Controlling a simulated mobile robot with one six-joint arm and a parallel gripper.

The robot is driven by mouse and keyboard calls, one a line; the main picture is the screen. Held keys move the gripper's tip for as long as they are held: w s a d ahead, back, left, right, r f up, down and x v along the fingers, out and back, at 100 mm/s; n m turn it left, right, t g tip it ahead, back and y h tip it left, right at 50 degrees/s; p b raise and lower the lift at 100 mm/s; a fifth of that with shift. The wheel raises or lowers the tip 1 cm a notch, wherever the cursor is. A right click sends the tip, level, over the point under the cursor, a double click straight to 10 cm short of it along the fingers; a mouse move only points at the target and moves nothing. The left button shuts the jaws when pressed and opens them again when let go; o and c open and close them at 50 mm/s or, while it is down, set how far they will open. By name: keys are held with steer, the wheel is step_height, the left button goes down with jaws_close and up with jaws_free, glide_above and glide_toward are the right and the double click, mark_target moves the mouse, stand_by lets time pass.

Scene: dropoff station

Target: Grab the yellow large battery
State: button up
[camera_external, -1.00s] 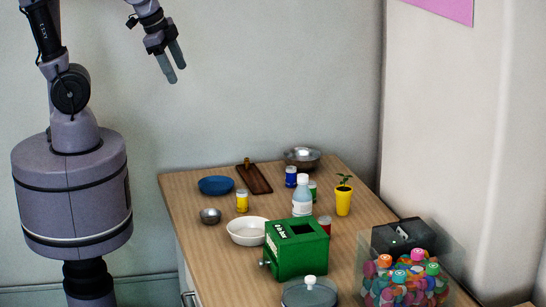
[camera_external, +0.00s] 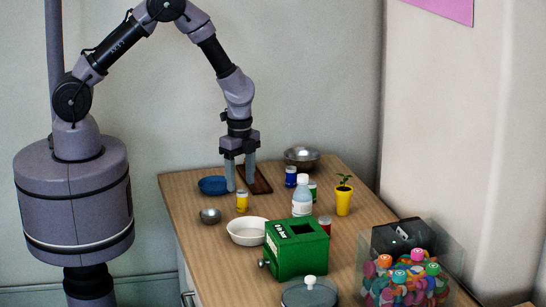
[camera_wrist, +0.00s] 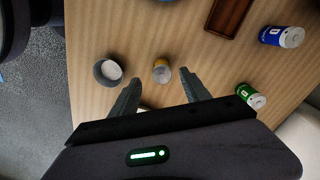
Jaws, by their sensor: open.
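The yellow large battery (camera_external: 242,201) stands upright on the wooden table, between the small metal bowl and the tall bottle. In the wrist view its round pale top and yellow side (camera_wrist: 161,71) show between and just beyond my fingertips. My gripper (camera_external: 240,188) points down with its fingers apart and empty. In the external view its fingertips are above and close to the battery, and I cannot tell the exact gap. In the wrist view the two fingers (camera_wrist: 161,80) spread to either side below the battery.
A small metal bowl (camera_external: 210,216) stands left of the battery, a blue bowl (camera_external: 214,185) behind and a white bowl (camera_external: 247,231) in front. A brown tray (camera_external: 262,187), blue battery (camera_external: 291,176), green battery (camera_wrist: 250,96), bottle (camera_external: 302,196) and green box (camera_external: 297,257) are nearby.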

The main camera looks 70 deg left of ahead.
mark_target(242, 191)
steer(key=f+b, duration=0.1)
steer(key=f, duration=0.1)
steer(key=f+b, duration=0.1)
steer(key=f, duration=0.2)
steer(key=shift+w+f+b, duration=0.2)
steer(key=shift+f+b, duration=0.05)
steer(key=shift+b, duration=0.05)
steer(key=shift+r, duration=0.1)
steer(key=shift+c, duration=1)
jaws_close()
steer(key=shift+r, duration=0.15)
